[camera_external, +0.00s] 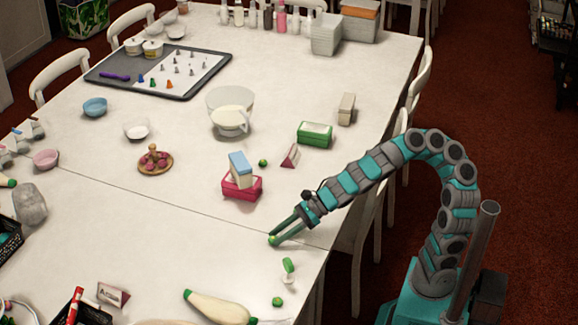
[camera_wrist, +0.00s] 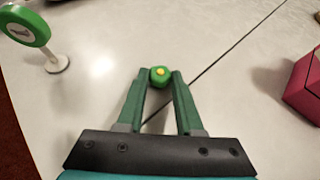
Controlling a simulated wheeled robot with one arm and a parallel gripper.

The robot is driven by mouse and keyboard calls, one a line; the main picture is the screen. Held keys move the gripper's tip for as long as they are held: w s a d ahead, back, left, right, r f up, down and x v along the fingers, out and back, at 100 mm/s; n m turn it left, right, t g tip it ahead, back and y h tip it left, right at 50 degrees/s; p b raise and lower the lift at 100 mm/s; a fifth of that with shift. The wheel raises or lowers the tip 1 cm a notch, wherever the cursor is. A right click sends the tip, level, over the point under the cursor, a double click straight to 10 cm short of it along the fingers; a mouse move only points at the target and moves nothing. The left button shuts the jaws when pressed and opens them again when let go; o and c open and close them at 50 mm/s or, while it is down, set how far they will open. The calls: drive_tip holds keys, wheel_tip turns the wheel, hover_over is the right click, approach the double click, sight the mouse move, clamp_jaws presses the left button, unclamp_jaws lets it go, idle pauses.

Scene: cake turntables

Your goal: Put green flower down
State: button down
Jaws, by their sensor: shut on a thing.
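The green flower (camera_wrist: 160,75) is a small round green piece with a yellow centre. It sits between the two green fingertips of my gripper (camera_wrist: 159,80) in the wrist view, and the jaws are shut on it. In the external view the green flower (camera_external: 273,240) shows at the tip of my gripper (camera_external: 275,239), low over the white table (camera_external: 200,215) near its right edge. I cannot tell whether the flower touches the table top.
A small green-topped stand (camera_external: 288,270) and another green piece (camera_external: 277,302) are on the near side. A red box (camera_external: 243,190) with a blue-topped box (camera_external: 240,165) on it stands beyond. A piping bag (camera_external: 220,308) lies at the front. The table around the fingertips is clear.

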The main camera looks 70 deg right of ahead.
drive_tip(key=shift+f, duration=0.15)
drive_tip(key=c, duration=0.6)
unclamp_jaws()
drive_tip(key=shift+o, duration=0.2)
drive_tip(key=shift+s+d+r, duration=0.2)
drive_tip(key=shift+r, duration=0.1)
drive_tip(key=v, duration=1.1)
drive_tip(key=shift+s+d+p, duration=0.15)
drive_tip(key=shift+p, duration=0.2)
drive_tip(key=shift+o, duration=0.6)
